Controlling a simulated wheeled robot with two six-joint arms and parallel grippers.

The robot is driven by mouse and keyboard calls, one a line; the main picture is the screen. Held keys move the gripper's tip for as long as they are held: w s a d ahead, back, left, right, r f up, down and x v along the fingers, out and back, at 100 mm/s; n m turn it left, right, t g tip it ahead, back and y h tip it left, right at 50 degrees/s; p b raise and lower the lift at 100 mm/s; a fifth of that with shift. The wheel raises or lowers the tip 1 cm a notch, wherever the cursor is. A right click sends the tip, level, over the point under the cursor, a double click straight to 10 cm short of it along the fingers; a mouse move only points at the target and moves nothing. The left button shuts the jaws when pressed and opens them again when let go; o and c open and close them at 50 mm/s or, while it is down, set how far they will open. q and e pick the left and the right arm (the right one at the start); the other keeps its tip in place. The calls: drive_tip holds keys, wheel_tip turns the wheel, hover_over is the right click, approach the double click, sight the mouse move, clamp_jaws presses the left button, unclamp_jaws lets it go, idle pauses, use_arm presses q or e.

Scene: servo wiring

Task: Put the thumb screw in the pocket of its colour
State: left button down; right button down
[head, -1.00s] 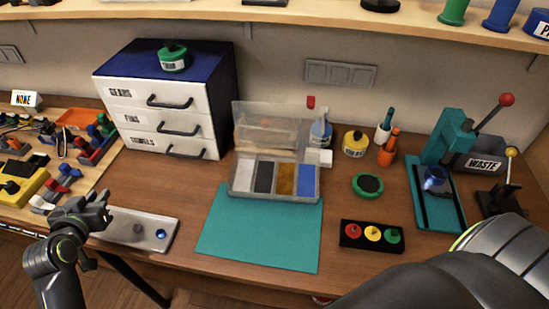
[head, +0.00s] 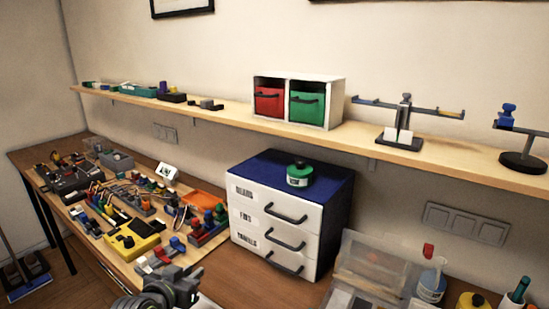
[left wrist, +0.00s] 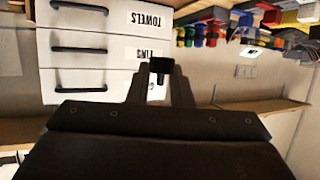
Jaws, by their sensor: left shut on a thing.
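My left gripper (head: 180,285) is at the bottom of the head view, in front of the drawer cabinet. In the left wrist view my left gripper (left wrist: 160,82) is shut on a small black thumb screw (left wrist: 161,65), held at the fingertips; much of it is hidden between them. The clear pocket case (head: 375,270) stands at the lower right of the head view with its lid up. Only the back of its pockets shows, one of them dark; the rest is cut off by the frame. My right gripper is not in view.
The white cabinet (head: 272,228) with a blue top carries a green container (head: 299,174). A board crowded with small parts, including a yellow device (head: 133,238), lies to its left. A shelf (head: 225,114) runs along the wall above. Bottles stand beside the case.

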use_arm(q)
drive_tip(key=s+a+r+n+y, duration=0.1)
drive_tip(key=s+r+y, duration=0.1)
drive_tip(key=s+r, duration=0.2)
drive_tip(key=s+a+r+n+y, duration=0.2)
drive_tip(key=s+r, duration=0.3)
drive_tip(key=r, duration=0.6)
drive_tip(key=shift+r+n+t, duration=0.15)
drive_tip(key=shift+n+t, duration=0.15)
drive_tip(key=shift+t, duration=0.1)
